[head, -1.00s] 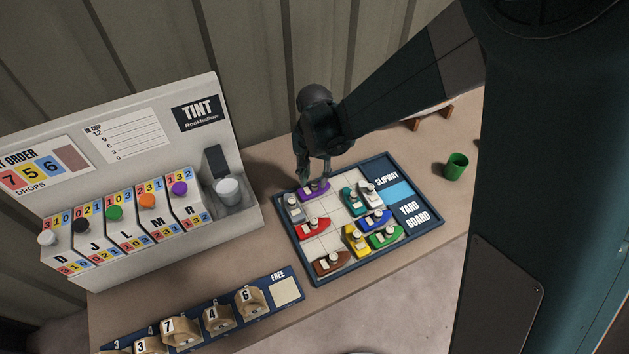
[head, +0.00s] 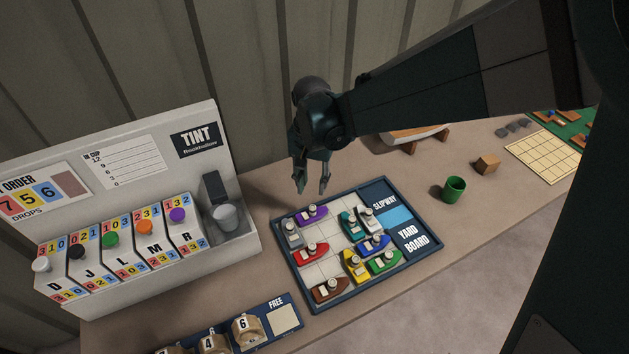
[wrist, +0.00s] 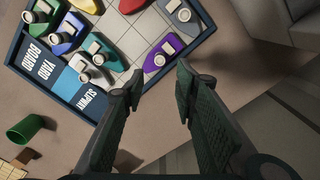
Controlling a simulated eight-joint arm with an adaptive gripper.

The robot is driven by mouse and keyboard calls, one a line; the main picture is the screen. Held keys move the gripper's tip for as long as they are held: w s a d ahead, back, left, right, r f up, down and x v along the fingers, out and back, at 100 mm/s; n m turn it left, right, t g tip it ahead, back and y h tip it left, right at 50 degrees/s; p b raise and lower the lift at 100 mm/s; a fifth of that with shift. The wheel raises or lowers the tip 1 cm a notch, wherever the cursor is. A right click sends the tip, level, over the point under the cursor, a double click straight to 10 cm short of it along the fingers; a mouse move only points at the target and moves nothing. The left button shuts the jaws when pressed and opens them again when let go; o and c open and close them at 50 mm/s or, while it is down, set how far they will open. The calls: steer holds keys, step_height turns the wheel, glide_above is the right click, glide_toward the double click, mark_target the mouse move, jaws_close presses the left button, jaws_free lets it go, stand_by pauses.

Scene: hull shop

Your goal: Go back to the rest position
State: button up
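My gripper (head: 312,190) hangs above the back edge of the yard board, behind the purple boat. In the wrist view its two fingers (wrist: 158,88) are spread apart with nothing between them. The purple boat (head: 311,216) lies at the back of the yard board (head: 409,262); it also shows in the wrist view (wrist: 164,52), just beyond the fingertips. Grey, red, brown, teal, white, blue, yellow and green boats stand on the same board.
The tint machine (head: 150,150) with its metal cup (head: 224,215) stands left of the board. A green cup (head: 454,189), a wooden cube (head: 487,165) and a cream grid (head: 545,156) lie to the right. A rail of numbered blocks (head: 270,325) lies in front.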

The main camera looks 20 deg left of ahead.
stand_by(0.5)
steer(key=s+d+r+t, duration=0.1)
steer(key=d+r, duration=0.3)
steer(key=d, duration=0.4)
steer(key=d+r+t+y, duration=0.1)
steer(key=d+r, duration=0.4)
steer(key=d, duration=0.3)
steer(key=s+d+r+t, duration=0.1)
steer(key=d+r, duration=0.3)
steer(key=d, duration=0.4)
steer(key=s+d+r+t, duration=0.1)
steer(key=s+d+t, duration=0.1)
steer(key=s+d, duration=0.4)
steer(key=s+d+r+t+h, duration=0.1)
steer(key=s+d, duration=0.5)
steer(key=d, duration=0.7)
steer(key=shift+r+t, duration=0.4)
steer(key=shift+t, duration=0.2)
